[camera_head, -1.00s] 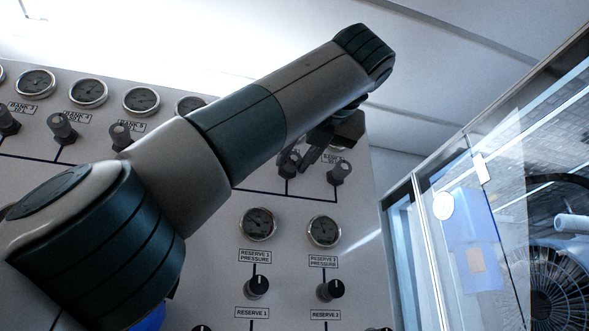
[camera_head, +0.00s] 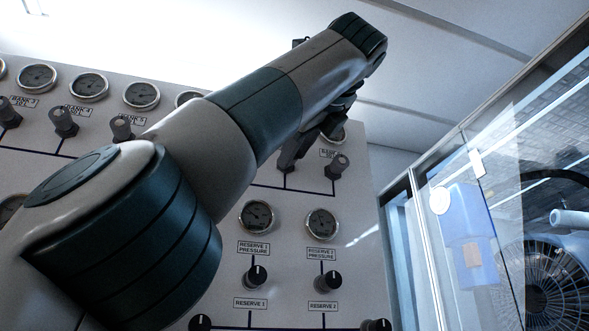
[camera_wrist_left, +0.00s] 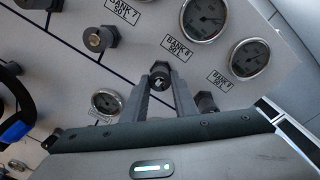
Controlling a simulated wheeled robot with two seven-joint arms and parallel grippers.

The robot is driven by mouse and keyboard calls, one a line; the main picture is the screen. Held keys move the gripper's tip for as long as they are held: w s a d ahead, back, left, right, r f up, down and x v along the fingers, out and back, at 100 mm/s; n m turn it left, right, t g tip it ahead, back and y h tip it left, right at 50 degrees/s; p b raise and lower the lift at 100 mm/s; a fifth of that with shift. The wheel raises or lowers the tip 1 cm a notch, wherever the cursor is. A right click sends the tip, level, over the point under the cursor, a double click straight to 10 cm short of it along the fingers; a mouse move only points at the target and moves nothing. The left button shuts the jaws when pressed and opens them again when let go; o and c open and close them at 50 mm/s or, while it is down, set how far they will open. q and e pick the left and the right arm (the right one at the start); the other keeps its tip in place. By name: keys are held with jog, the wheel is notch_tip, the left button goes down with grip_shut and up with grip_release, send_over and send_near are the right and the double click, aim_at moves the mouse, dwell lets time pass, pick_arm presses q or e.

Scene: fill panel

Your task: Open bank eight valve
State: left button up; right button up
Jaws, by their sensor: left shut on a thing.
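The bank eight valve is a dark knob (camera_wrist_left: 160,72) below the BANK 8 label (camera_wrist_left: 178,49) in the left wrist view. My left gripper (camera_wrist_left: 161,84) is shut on this knob, with one finger on each side. In the head view my left gripper (camera_head: 292,156) is at the panel, and its fingers hide most of the knob. My left arm crosses in front of the panel and hides several gauges and knobs. The knob's exact turn angle cannot be told. My right gripper is not in view.
Beside the held valve are the bank 7 knob (camera_wrist_left: 100,38) and another knob (camera_wrist_left: 207,102) close to the right finger. Round gauges (camera_wrist_left: 204,18) sit above. Reserve gauges (camera_head: 256,216) and reserve knobs (camera_head: 256,276) are lower on the panel (camera_head: 225,275). A glass-fronted cabinet (camera_head: 470,230) stands right.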

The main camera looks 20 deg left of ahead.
pick_arm(q)
jog(key=shift+n, duration=0.5)
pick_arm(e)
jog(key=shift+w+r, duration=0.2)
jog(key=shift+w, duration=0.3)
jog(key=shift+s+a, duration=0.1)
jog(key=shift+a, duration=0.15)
pick_arm(q)
jog(key=o, duration=1)
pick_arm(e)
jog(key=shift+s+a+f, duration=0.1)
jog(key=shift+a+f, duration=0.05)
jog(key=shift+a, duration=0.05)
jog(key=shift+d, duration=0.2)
pick_arm(q)
jog(key=v, duration=1.7)
jog(key=shift+s+d, duration=0.1)
jog(key=shift+s, duration=0.15)
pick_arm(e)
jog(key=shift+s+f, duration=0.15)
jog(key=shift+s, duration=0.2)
